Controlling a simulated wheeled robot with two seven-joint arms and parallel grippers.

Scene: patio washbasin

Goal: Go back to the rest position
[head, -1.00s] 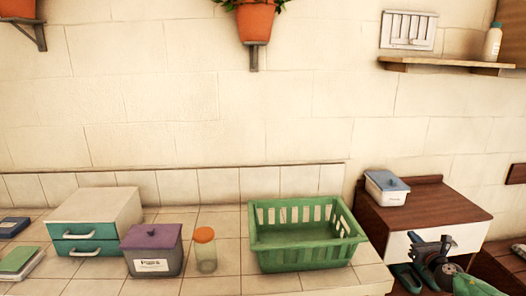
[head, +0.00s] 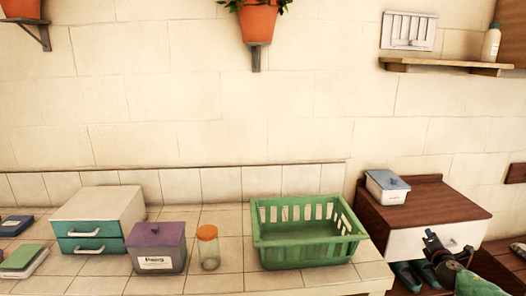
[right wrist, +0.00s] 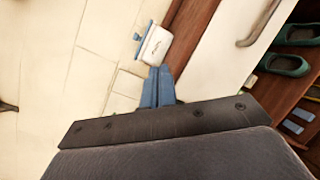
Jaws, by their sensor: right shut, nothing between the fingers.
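My right gripper (head: 431,238) is at the lower right of the head view, in front of the white drawer of the wooden cabinet (head: 435,196). It is shut and holds nothing. Its closed fingers also show in the right wrist view (right wrist: 158,88), with the white box with a blue lid (right wrist: 154,44) beyond them. That box also stands on the cabinet top in the head view (head: 387,188). My left gripper is in neither view.
The tiled counter holds a small drawer unit (head: 97,217), a purple-lidded box (head: 157,248), an orange-lidded jar (head: 209,250) and an empty green basket (head: 308,250). Green shoes (right wrist: 287,65) lie on a low shelf. A wall shelf (head: 440,66) is above.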

